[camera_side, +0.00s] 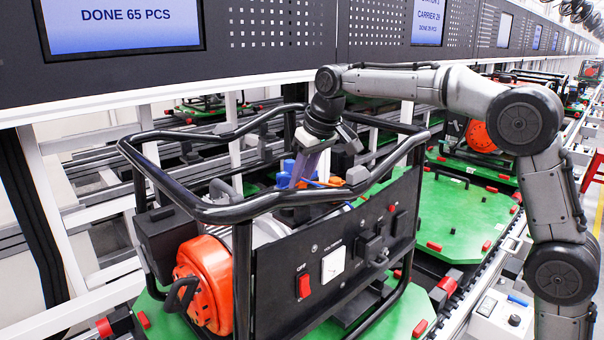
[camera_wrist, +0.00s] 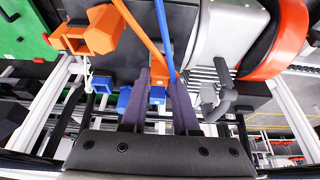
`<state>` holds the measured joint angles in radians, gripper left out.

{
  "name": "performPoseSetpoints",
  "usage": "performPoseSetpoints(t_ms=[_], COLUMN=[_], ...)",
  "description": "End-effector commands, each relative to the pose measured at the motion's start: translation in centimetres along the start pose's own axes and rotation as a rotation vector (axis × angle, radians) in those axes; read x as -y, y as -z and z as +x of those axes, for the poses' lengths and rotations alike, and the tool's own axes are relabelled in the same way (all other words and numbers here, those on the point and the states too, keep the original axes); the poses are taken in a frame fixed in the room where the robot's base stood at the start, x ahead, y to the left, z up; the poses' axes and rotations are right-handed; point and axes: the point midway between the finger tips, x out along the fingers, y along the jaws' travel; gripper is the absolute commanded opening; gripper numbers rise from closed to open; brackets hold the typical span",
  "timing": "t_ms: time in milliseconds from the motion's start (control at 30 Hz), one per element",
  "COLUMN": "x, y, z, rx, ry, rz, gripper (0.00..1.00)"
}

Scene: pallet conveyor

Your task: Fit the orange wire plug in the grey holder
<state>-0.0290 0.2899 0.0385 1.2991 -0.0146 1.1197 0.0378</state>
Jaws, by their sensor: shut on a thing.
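My gripper (camera_wrist: 158,84) points down inside the black tube frame of the generator. It also shows in the side view (camera_side: 303,180). Its two purple fingers are shut on the small orange wire plug (camera_wrist: 157,93). An orange wire (camera_wrist: 163,38) and a blue wire (camera_wrist: 138,28) run to the fingertip area. I cannot see the plug seated in any holder.
A larger orange connector (camera_wrist: 92,36) and a blue connector (camera_wrist: 125,99) are close by. The black tube frame (camera_side: 225,212) rings the work. The orange engine cover (camera_side: 203,285) and the front panel (camera_side: 340,255) stand below. The green pallet (camera_side: 450,210) has bare room at right.

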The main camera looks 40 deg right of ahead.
Motion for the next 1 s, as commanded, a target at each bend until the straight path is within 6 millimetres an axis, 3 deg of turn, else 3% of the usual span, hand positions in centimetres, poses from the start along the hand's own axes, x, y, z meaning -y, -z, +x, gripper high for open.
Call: performPoseSetpoints(t_ms=[267, 300, 467, 800, 1000], x=[0.0, 0.0, 0.0, 0.0, 0.0], y=[-0.1, -0.1, -0.1, -0.1, 0.0], z=[0.2, 0.2, 0.2, 0.0, -2.5], rx=[0.001, 0.001, 0.000, -0.001, -0.004], ry=[0.000, 0.000, 0.000, 0.000, 0.000], rz=[0.000, 0.000, 0.000, 0.000, 0.000], gripper=[0.00, 0.36, 0.64, 0.64, 0.64])
